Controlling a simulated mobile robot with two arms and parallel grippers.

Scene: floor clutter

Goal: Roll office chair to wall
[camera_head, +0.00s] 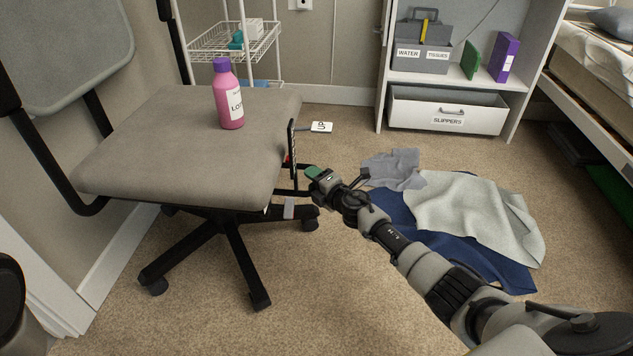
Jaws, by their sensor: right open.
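The office chair (185,150) stands at the left, with a grey-brown padded seat, a grey backrest (65,45), black armrests and a black wheeled base (230,235). A pink lotion bottle (229,98) with a purple cap stands upright on the seat. My right gripper (305,172) is open at the seat's right edge, beside and slightly below the cushion. I cannot tell whether it touches the chair. The wall (345,50) runs behind, with a pale baseboard (340,95). My left gripper is not in view.
Grey, white and blue cloths (480,215) lie on the carpet at the right. A white wire cart (235,42) stands behind the chair. A shelf unit with a slippers drawer (445,110) and a bed (590,70) are at the back right.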

